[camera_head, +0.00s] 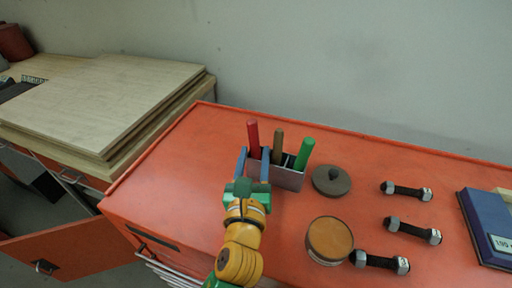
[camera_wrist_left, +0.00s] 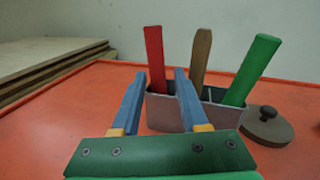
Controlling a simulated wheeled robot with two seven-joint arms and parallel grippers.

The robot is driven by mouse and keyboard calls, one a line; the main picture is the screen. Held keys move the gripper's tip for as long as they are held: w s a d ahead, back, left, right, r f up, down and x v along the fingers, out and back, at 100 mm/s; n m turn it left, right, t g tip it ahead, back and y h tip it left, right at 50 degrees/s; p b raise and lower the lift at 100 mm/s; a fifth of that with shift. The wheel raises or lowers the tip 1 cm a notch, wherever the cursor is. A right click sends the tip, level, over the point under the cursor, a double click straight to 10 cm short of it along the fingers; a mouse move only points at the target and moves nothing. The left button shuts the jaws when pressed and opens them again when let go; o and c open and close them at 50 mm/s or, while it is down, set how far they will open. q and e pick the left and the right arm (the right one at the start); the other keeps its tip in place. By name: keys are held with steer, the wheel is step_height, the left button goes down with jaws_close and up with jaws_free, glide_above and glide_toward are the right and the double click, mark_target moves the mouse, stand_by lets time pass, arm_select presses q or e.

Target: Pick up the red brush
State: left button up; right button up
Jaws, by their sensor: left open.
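The red brush (camera_head: 253,138) stands in the left part of a grey metal holder (camera_head: 289,178), and only its red handle shows. In the left wrist view the red brush (camera_wrist_left: 155,58) rises between and beyond the two blue fingers. A brown handle (camera_head: 278,144) and a green handle (camera_head: 304,154) stand in the same holder to its right. My left gripper (camera_head: 254,166) is open and empty, in front of the holder's left part. In the left wrist view my left gripper (camera_wrist_left: 158,78) points at the red handle. The brush's lower end is hidden in the holder. My right gripper is not seen.
A dark round lid (camera_head: 331,181) lies right of the holder on the orange cabinet top (camera_head: 190,165). A round tin (camera_head: 329,240) is nearer me. Several bolts (camera_head: 407,190) and a blue box (camera_head: 485,228) lie farther right. Wooden boards (camera_head: 105,95) are stacked at left.

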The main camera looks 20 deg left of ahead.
mark_target(256, 134)
arm_select(q)
steer(key=p+x, duration=0.1)
steer(key=x, duration=0.6)
steer(key=shift+w+a+p, duration=0.2)
steer(key=shift+w+p, duration=0.05)
steer(key=shift+p, duration=0.15)
jaws_close()
